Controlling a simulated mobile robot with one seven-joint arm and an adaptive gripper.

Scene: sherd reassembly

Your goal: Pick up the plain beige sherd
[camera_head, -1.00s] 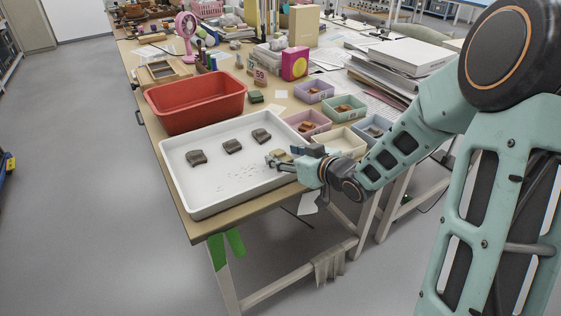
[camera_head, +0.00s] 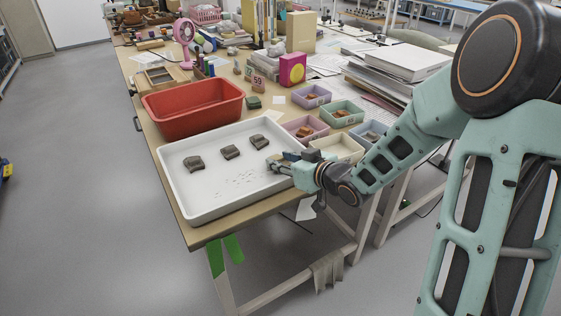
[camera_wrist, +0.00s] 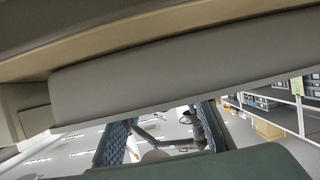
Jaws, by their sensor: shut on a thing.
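My gripper (camera_head: 281,162) is at the right end of the white tray (camera_head: 188,209), low over its right rim, with the jaws pointing left. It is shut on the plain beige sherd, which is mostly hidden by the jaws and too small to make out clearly. In the wrist view, the two dark ribbed fingers (camera_wrist: 163,135) stand apart with a pale patch low between them. Three dark grey-brown sherds lie in a row in the tray: left (camera_head: 194,164), middle (camera_head: 231,152) and right (camera_head: 259,141).
Small crumbs lie on the tray floor. A red tub (camera_head: 192,118) stands behind the tray. Small bins, pink (camera_head: 305,138), green (camera_head: 342,121), cream (camera_head: 345,157) and lilac (camera_head: 311,103), stand to the right, some with sherds. Stacked papers (camera_head: 405,65) lie beyond.

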